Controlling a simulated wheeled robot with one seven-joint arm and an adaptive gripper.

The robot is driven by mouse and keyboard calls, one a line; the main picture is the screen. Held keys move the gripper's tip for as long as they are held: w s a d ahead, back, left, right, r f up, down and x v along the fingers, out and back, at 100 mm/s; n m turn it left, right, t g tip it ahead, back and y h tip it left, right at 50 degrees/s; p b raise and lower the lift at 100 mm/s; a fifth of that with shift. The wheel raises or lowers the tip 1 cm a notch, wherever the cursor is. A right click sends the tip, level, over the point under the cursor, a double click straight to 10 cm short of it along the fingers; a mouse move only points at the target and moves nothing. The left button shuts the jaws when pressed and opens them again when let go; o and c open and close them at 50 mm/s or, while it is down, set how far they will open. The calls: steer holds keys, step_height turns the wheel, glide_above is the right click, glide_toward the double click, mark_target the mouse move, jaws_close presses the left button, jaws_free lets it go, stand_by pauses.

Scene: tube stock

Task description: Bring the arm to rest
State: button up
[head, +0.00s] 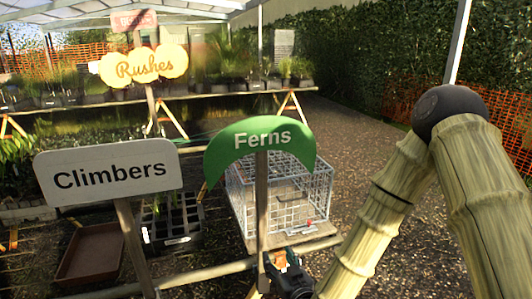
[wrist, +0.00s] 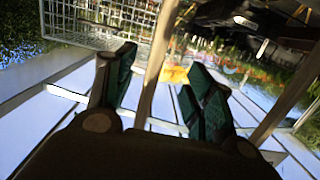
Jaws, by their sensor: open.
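My gripper (head: 283,262) is low in the middle of the head view, in front of the wire basket and beside the post of the Ferns sign; only part of it shows there. In the wrist view its two dark green fingers (wrist: 162,72) stand wide apart. I see nothing held between them; a wooden post and a small yellow-orange patch show in the gap, seemingly beyond the fingers. My bamboo-like arm (head: 405,185) is bent, with its dark elbow high at the right and the forearm sloping down to the gripper.
A white wire basket (head: 235,200) stands on a board just behind the green Ferns sign (head: 230,143); it also shows in the wrist view (wrist: 60,36). The Climbers sign (head: 110,171), a black crate (head: 172,222) and a brown tray (head: 92,252) are left. Gravel lies open at right.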

steer(key=s+d+f+m+g+h, duration=0.1)
steer(key=s+d+f+g, duration=0.3)
steer(key=s+f, duration=0.6)
steer(key=s+d+f+m+g+h, duration=0.15)
steer(key=s+d+f+g, duration=0.45)
steer(key=f, duration=0.7)
steer(key=s+d+f+g+h, duration=0.1)
steer(key=s+d+f, duration=0.3)
steer(key=s, duration=0.7)
steer(key=s+d+f+m+g+h, duration=0.1)
steer(key=s+d+f+g+h, duration=0.1)
steer(key=s, duration=0.9)
steer(key=d+f+g, duration=0.1)
steer(key=d+g, duration=0.1)
steer(key=shift+s+d+f+g, duration=0.15)
steer(key=shift+s+f+g, duration=0.1)
steer(key=shift+f+g, duration=0.1)
steer(key=shift+m, duration=0.25)
